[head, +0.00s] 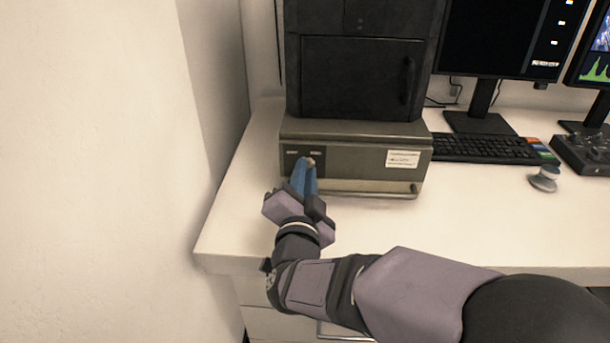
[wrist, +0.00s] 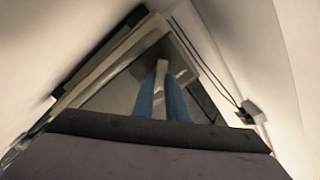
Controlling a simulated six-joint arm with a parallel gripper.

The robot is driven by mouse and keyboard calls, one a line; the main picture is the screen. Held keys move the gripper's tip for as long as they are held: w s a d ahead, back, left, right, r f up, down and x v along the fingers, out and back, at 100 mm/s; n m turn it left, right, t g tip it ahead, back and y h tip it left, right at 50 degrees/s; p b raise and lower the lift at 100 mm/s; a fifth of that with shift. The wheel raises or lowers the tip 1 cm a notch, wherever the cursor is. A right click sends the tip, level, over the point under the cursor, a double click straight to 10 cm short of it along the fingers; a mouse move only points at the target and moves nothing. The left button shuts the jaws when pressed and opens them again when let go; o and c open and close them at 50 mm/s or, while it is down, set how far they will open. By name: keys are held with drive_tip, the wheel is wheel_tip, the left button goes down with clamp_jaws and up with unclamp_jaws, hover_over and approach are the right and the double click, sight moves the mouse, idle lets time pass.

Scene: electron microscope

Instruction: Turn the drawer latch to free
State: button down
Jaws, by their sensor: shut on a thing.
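The drawer unit (head: 355,158) is a grey-brown box under a black cabinet. A dark latch plate (head: 290,160) with small white marks is at the left of its front. My gripper (head: 308,166) reaches this plate with its blue fingers. In the wrist view the blue fingers (wrist: 162,75) are close together on a small pale piece, the latch (wrist: 162,66), at their tips. The latch also shows as a pale spot at the fingertips in the head view (head: 310,161). The fingers hide most of it, so I cannot tell its exact angle.
The black cabinet (head: 362,75) stands on the drawer unit. A keyboard (head: 485,148), a monitor (head: 500,38) and a grey round object (head: 545,178) are to the right. A wall (head: 110,150) rises close on the left. The white desk (head: 400,230) is clear in front.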

drive_tip(key=c, duration=1.8)
unclamp_jaws()
drive_tip(key=shift+o, duration=0.2)
drive_tip(key=s, duration=0.7)
drive_tip(key=shift+s+p, duration=0.2)
drive_tip(key=shift+p, duration=0.15)
